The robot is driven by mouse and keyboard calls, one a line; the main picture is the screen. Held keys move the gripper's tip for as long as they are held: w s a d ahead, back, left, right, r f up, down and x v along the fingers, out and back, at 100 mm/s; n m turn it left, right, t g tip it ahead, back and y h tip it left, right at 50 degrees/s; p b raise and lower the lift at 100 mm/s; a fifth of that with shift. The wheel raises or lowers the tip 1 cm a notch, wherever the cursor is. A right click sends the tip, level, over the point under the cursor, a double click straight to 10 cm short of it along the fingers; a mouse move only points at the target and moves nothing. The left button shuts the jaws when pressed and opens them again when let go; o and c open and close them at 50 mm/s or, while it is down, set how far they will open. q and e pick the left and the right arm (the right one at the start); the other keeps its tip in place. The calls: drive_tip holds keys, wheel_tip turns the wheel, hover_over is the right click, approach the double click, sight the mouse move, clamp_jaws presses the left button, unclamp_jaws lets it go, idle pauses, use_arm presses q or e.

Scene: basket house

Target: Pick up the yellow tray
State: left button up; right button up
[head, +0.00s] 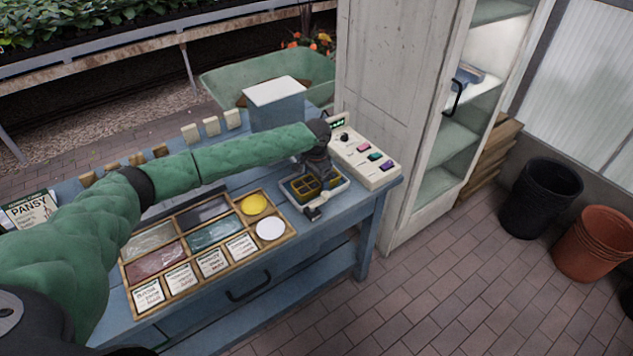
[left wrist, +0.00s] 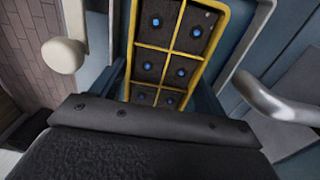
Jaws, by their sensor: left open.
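The yellow tray (head: 304,187) is a small gridded tray at the right end of the blue bench. It sits in a white-rimmed holder (head: 341,188). In the left wrist view the yellow tray (left wrist: 165,51) shows several dark cells, each with a blue dot. My left gripper (head: 316,190) is over the tray, pointing down, and partly hides it in the head view. In the left wrist view my left gripper (left wrist: 165,78) is open, with one finger on each side of the tray and gaps between. My right gripper is not in view.
A control box with coloured buttons (head: 365,157) stands right of the tray. A wooden seed organiser (head: 187,268) lies left of it on the bench (head: 228,299). A blue box with a white top (head: 277,103) stands behind. A tall cabinet (head: 389,95) rises at the right.

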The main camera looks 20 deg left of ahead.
use_arm(q)
drive_tip(key=shift+f, duration=0.25)
drive_tip(key=c, duration=0.9)
drive_tip(key=shift+r, duration=0.1)
